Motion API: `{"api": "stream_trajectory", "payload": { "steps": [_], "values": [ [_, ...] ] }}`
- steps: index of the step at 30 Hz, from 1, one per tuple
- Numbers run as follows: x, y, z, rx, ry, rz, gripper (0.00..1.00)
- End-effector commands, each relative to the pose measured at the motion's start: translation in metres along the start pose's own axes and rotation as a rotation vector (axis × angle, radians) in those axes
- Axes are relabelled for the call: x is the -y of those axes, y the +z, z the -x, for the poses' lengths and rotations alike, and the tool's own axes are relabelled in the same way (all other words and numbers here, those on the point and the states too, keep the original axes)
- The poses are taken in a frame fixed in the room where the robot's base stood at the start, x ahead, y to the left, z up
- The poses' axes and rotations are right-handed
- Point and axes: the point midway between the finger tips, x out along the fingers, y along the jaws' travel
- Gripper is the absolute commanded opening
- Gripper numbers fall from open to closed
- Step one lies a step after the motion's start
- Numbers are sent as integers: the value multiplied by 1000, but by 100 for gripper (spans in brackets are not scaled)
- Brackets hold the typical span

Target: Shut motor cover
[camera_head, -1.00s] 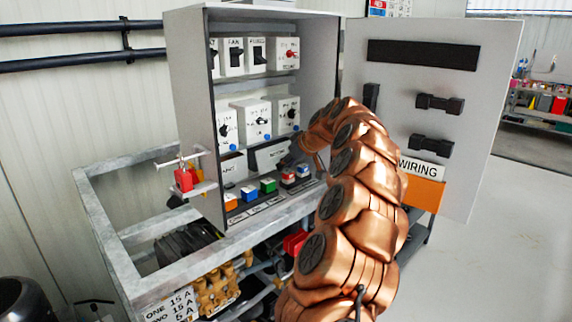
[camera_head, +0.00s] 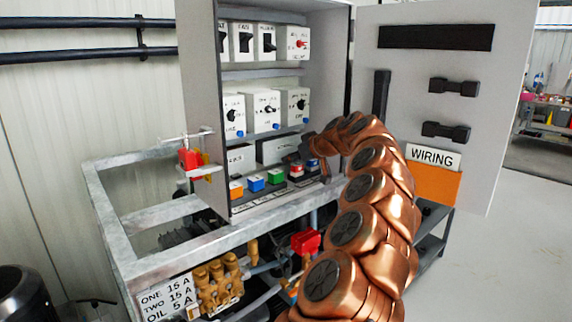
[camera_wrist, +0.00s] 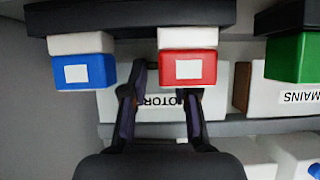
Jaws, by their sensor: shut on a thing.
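The motor cover (camera_head: 274,151) is a pale grey box front low in the open cabinet, above a row of coloured blocks. In the wrist view, which is upside down, the cover (camera_wrist: 215,103) bears a partly hidden "MOTORS" label. The two dark fingers of my gripper (camera_wrist: 158,105) stand apart across the label, shut on the cover. The exact contact is hard to see. A red block (camera_wrist: 188,70) and a blue block (camera_wrist: 84,72) are close by.
A mains box (camera_head: 240,158) sits left of the cover. Switch boxes (camera_head: 266,108) fill the shelves above. The cabinet door (camera_head: 400,95) stands open on the right. A metal frame (camera_head: 120,235) surrounds the pumps below. Free floor lies to the right.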

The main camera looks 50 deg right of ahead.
Motion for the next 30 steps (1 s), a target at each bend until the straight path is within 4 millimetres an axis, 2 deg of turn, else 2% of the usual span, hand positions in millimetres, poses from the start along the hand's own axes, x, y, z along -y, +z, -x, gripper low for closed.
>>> {"api": "stream_trajectory", "payload": {
  "steps": [5, 6, 12, 23, 30],
  "values": [
    [1, -3, 0, -3, -1, 0, 0],
    [1, -3, 0, -3, -1, 0, 32],
    [0, -2, 0, -1, 0, 0, 53],
    [0, -1, 2, 0, 0, -1, 54],
    [-1, -1, 25, -2, 2, -2, 54]
  ]
}}
